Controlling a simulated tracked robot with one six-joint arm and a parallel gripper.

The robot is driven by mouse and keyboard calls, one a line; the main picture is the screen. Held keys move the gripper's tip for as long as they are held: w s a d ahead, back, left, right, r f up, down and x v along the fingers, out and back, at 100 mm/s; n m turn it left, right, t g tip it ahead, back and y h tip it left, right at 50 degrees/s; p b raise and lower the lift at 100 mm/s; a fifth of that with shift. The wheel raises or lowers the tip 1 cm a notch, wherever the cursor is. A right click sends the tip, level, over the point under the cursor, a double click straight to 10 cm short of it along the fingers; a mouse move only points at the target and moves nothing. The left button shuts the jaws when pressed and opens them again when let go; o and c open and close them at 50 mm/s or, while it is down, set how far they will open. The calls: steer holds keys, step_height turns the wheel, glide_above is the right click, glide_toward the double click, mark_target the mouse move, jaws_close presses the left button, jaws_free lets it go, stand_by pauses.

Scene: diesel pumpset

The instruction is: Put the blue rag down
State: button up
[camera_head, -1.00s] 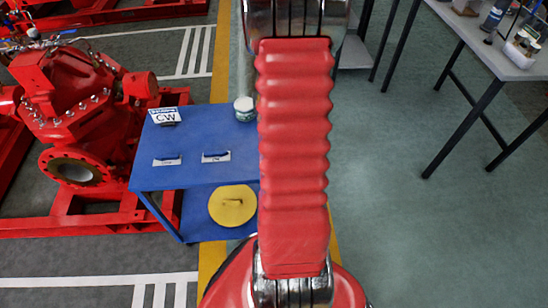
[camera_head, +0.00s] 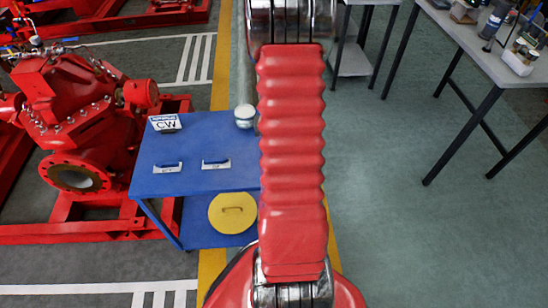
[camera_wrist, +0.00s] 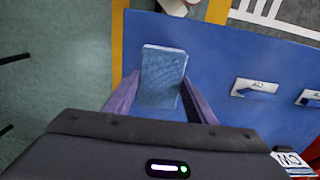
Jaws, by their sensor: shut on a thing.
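The blue rag (camera_wrist: 163,76) is a folded, light blue cloth block in the wrist view. It stands between the two purple-grey fingers of my gripper (camera_wrist: 160,92), which is shut on it. Behind it is the blue top of a small table (camera_wrist: 218,72); I cannot tell how high the rag is above it, or whether they touch. In the head view the same blue table (camera_head: 190,144) stands left of my red arm. My arm hides the gripper and the rag there.
On the table are a CW sign (camera_head: 165,122), two small tags (camera_head: 168,167) (camera_head: 215,164) and a white-lidded jar (camera_head: 244,115). A yellow disc (camera_head: 232,212) lies on its lower shelf. A red pump (camera_head: 75,110) stands left, a grey workbench (camera_head: 480,40) right. Floor between is clear.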

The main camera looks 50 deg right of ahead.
steer(key=shift+f, duration=1.85)
steer(key=o, duration=0.9)
steer(key=shift+f, duration=0.1)
steer(key=shift+o, duration=0.2)
step_height(320, 180, up, 12)
steer(key=shift+r, duration=0.15)
